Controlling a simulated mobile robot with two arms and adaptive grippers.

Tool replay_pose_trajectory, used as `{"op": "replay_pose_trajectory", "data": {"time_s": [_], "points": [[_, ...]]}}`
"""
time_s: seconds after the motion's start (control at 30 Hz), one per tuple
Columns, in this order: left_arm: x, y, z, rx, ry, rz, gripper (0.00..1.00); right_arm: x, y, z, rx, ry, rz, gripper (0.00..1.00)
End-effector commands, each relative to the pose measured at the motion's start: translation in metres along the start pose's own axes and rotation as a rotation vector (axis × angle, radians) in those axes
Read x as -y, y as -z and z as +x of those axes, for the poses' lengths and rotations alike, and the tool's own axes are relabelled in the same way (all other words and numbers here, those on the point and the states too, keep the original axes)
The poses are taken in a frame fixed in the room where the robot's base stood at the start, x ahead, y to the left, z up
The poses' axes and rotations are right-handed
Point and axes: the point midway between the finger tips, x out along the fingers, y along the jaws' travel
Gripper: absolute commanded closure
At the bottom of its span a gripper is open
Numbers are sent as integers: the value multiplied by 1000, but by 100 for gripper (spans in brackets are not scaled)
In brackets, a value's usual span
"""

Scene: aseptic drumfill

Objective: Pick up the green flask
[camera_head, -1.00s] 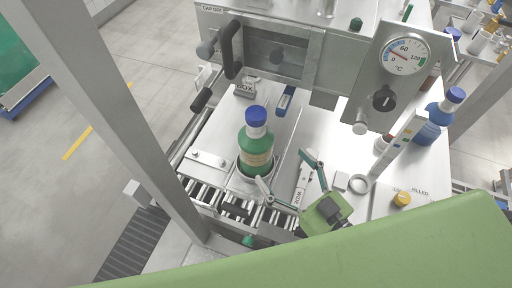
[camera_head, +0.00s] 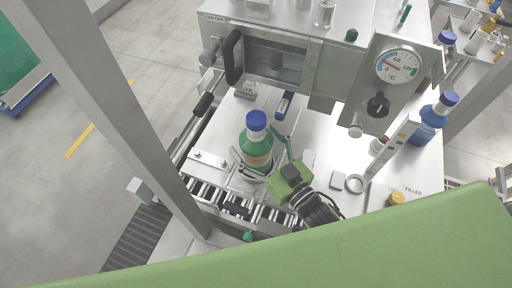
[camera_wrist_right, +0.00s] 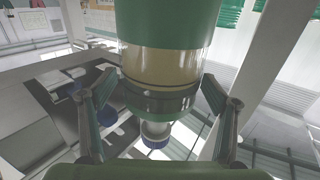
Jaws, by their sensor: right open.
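The green flask (camera_head: 257,146) has a blue cap and a pale label band. It stands upright in the head view, its base in or on a clear round holder at the end of the roller track. My right gripper (camera_head: 266,161) is open around the flask's lower part, one finger on each side. In the right wrist view the green flask (camera_wrist_right: 167,60) fills the middle, between the two fingers of the right gripper (camera_wrist_right: 158,105). I cannot tell whether the fingers touch it. My left gripper is not in view.
A steel housing with a black handle (camera_head: 233,57) and a temperature dial (camera_head: 398,66) stands behind the flask. A blue flask (camera_head: 430,120) stands at the right. A roller track (camera_head: 232,199) runs in front. A metal post (camera_head: 110,110) rises at the left.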

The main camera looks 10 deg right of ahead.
Motion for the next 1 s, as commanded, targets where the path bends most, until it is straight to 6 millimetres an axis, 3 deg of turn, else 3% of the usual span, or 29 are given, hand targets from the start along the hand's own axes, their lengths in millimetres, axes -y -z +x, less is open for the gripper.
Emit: {"op": "replay_pose_trajectory", "data": {"time_s": [0.13,0.17,0.43,0.77,1.0], "points": [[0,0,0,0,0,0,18,0,0,0,0,0,0,19],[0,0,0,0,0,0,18,0,0,0,0,0,0,24],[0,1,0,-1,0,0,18,0,0,0,0,0,0,93],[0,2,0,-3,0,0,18,0,7,1,-11,2,-1,93],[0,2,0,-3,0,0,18,0,26,1,-13,2,-1,93]]}}
